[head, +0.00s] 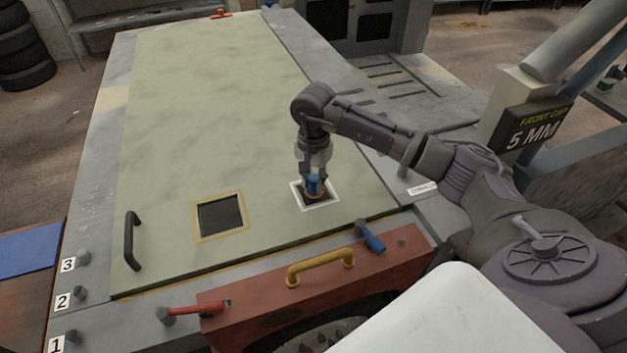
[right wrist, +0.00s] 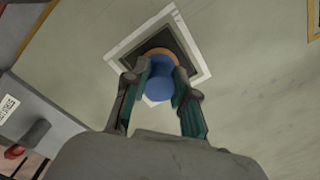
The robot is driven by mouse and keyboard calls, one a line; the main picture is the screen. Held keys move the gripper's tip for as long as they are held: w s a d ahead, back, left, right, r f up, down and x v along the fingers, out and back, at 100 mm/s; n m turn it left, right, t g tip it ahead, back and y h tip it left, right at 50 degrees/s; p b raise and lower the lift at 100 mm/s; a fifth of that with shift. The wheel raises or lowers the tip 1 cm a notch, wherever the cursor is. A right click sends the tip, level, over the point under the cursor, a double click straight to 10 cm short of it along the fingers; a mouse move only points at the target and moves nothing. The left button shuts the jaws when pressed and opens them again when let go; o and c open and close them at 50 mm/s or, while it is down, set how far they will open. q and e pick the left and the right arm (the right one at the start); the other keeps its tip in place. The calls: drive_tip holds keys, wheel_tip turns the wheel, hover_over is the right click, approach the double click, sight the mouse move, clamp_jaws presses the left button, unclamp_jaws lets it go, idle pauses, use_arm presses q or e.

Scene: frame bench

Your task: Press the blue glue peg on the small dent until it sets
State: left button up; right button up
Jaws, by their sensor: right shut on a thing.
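The blue glue peg (head: 314,184) stands upright over the white-framed square (head: 333,203) on the pale green panel (head: 215,110). My right gripper (head: 314,176) is shut on the peg from above. In the right wrist view the peg (right wrist: 160,80) sits between the two fingers, over an orange-brown ring (right wrist: 150,54) and a dark square inside the white frame (right wrist: 192,44). The dent itself is hidden under the peg, and I cannot tell how firmly it touches. My left gripper is not in view.
An orange-framed dark square (head: 220,215) lies left of the peg. A black handle (head: 131,240) is at the panel's left edge. A red box (head: 320,290) with a yellow handle (head: 319,265) stands in front, with a blue-handled tool (head: 370,237) near it. A "5 MM" sign (head: 533,127) is at right.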

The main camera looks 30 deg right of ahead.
drive_tip(key=shift+f+b, duration=0.4)
idle(0.5)
idle(1.5)
drive_tip(key=o, duration=1)
drive_tip(key=shift+r, duration=0.1)
wheel_tip(320, 180, up, 12)
drive_tip(key=shift+f, duration=0.1)
